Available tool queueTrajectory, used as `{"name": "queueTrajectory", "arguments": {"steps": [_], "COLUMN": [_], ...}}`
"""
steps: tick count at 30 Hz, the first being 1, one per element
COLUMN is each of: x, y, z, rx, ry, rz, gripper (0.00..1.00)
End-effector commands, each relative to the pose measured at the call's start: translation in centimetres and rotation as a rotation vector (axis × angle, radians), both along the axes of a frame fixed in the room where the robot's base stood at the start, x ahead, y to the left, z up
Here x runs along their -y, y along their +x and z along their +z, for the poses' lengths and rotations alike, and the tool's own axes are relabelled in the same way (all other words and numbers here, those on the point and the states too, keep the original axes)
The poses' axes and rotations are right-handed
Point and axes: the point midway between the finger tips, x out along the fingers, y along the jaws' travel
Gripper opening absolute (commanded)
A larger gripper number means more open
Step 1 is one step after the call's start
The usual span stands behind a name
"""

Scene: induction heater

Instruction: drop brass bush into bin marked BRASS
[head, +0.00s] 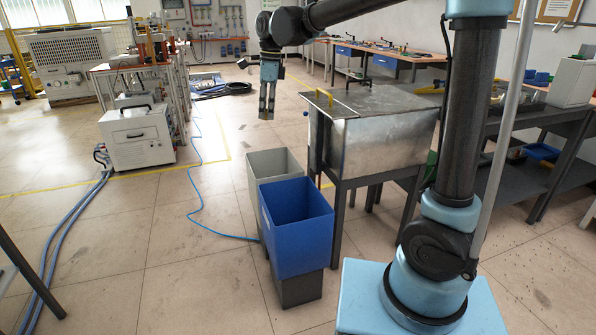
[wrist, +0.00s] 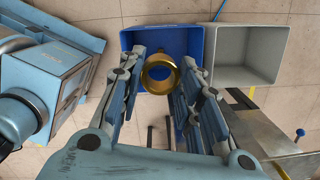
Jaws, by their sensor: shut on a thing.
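The brass bush (wrist: 160,89) is a short gold ring between my fingertips. My gripper (wrist: 163,77) is shut on it. In the wrist view the bush appears in front of the blue bin's (wrist: 196,38) opening, with the bin's rim around it. In the head view my gripper (head: 267,108) points down, well above the bins, and the bush is too small to make out. The blue bin (head: 299,240) stands nearest, with the grey bin (head: 270,163) behind it. No BRASS marking is readable on either bin.
The grey bin (wrist: 249,50) is right of the blue one in the wrist view. A metal tank (head: 372,145) on legs stands right of the bins, with a yellow handle on its lid. A blue hose (head: 192,190) runs over the floor left of the bins. Open floor lies to the left.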

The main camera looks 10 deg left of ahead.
Motion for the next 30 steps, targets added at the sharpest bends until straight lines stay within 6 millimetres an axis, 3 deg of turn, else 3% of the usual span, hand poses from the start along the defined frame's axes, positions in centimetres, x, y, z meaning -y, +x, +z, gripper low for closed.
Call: {"name": "queueTrajectory", "arguments": {"steps": [9,16,21,30], "x": [2.6,5.8,7.8,8.9], "y": [4.2,5.7,5.9,6.0], "z": [-12.1,-19.9,-23.4,-25.7], "rx": [0.0,-0.001,-0.001,-0.001], "ry": [0.0,0.001,0.0,0.0], "rz": [-0.14,-0.236,-0.285,-0.311], "gripper": [0.05,0.05,0.05,0.05]}}
